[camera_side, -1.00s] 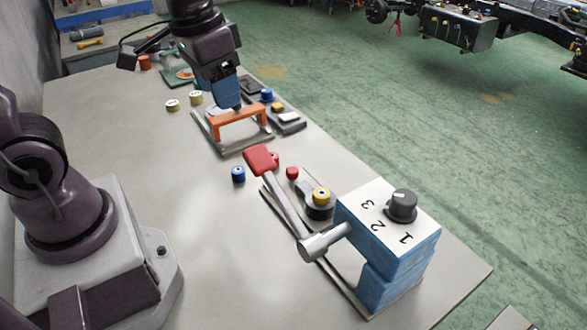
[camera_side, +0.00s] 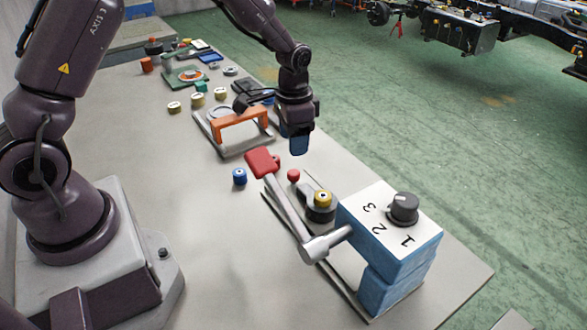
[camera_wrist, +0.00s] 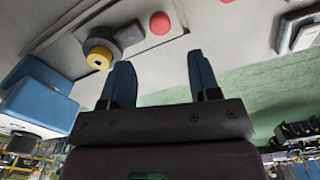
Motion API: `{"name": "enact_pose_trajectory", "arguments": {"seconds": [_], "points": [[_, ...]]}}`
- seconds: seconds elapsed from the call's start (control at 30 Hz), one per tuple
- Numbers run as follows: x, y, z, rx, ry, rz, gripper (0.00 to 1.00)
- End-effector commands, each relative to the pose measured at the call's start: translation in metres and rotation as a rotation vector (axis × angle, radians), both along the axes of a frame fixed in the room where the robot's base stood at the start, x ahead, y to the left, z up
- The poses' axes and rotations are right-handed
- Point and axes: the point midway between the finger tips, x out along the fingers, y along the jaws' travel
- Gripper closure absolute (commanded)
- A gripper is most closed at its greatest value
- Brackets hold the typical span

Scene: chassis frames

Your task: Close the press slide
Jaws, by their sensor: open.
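The press (camera_side: 390,245) has a blue body, a white top numbered 1 to 3, a dark dial, and a lever (camera_side: 285,205) with a red grip. Its grey slide (camera_side: 307,187) has a red knob (camera_side: 293,175) at the far end. A dark round part with a yellow spool (camera_side: 322,198) is at its near end, beside the blue body. My gripper (camera_side: 299,150) hangs above the bench, beyond the red knob, open and apart from it. In the wrist view, the gap between my fingers (camera_wrist: 161,62) is empty, with the red knob (camera_wrist: 160,22) and yellow spool (camera_wrist: 98,57) beyond.
The orange-handled fixture (camera_side: 240,122) stands to the left of my gripper. A blue spool (camera_side: 240,176) lies near the lever's red grip. Pale spools (camera_side: 197,100) and other parts are farther back. The bench near my base is clear.

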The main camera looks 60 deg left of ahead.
Motion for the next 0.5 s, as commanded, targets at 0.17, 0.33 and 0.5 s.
{"name": "enact_pose_trajectory", "arguments": {"seconds": [0.17,0.33,0.5], "points": [[-0.002,0.000,-0.041,0.000,0.006,0.001,0.44],[-0.001,0.000,-0.069,0.000,0.003,0.001,0.44],[-0.001,0.000,-0.084,0.000,0.001,0.001,0.44]]}}
